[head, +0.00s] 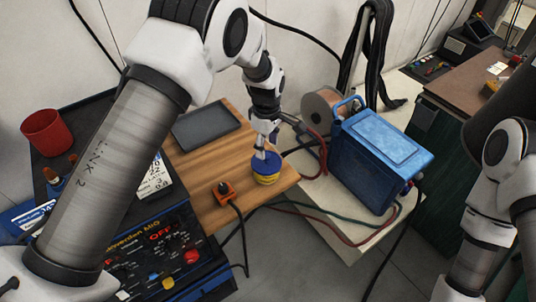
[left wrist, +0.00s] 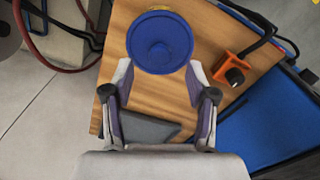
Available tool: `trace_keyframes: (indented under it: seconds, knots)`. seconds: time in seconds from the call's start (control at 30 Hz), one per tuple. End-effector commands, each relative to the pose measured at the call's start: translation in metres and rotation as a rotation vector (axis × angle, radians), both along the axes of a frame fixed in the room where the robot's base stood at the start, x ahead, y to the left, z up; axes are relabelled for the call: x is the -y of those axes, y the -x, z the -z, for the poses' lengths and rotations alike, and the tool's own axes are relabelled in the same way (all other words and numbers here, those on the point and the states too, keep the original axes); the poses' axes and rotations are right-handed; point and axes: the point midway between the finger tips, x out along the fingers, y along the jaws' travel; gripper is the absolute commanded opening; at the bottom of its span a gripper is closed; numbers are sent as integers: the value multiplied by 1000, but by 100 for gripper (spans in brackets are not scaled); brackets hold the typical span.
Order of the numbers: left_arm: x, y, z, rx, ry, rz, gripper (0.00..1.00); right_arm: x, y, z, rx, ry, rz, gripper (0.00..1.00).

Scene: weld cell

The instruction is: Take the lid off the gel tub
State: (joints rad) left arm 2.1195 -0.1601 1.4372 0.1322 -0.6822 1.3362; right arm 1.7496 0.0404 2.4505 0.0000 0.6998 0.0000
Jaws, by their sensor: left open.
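The gel tub (head: 266,179) is yellow with a dark band and stands upright near the right end of the wooden board. Its blue lid (head: 264,162) is on top. In the left wrist view the round lid (left wrist: 160,42) with its central knob shows just beyond the fingertips, hiding nearly all of the tub. My left gripper (head: 266,150) points down at the lid. In the left wrist view its two fingers (left wrist: 158,78) are apart, with nothing between them. Whether a finger touches the lid is unclear. My right arm is at the right edge; its gripper is out of view.
A dark tray (head: 205,126) lies behind on the board (head: 187,168). A blue box (head: 378,158) and wire spool (head: 322,108) stand at right. A welder (head: 165,255) and red cup (head: 47,132) are at left.

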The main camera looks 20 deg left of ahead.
Motion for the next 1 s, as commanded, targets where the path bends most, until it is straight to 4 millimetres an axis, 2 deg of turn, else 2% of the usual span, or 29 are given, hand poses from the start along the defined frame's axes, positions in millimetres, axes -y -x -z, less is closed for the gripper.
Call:
trace_keyframes:
  seconds: [0.17, 0.27, 0.5, 0.53, 0.67, 1.0]
  knots:
    - [-2, 1, 27, -3, 1, 0, 57, 0, 0, -17, 1, 0, 0, 40]
    - [-2, 1, 44, -1, 1, 1, 57, 0, 0, -18, 1, 0, 0, 40]
    - [-2, 0, 51, 2, 1, 1, 57, 0, 0, -17, 1, 0, 0, 40]
    - [-2, 0, 51, 2, 1, 1, 50, 0, 0, -17, 1, 0, 0, 40]
    - [-2, 0, 51, 2, 1, 1, 4, 0, 0, -17, 1, 0, 0, 40]
    - [-2, 1, 51, 0, 0, 1, 3, 0, 0, -17, 1, 0, 0, 40]
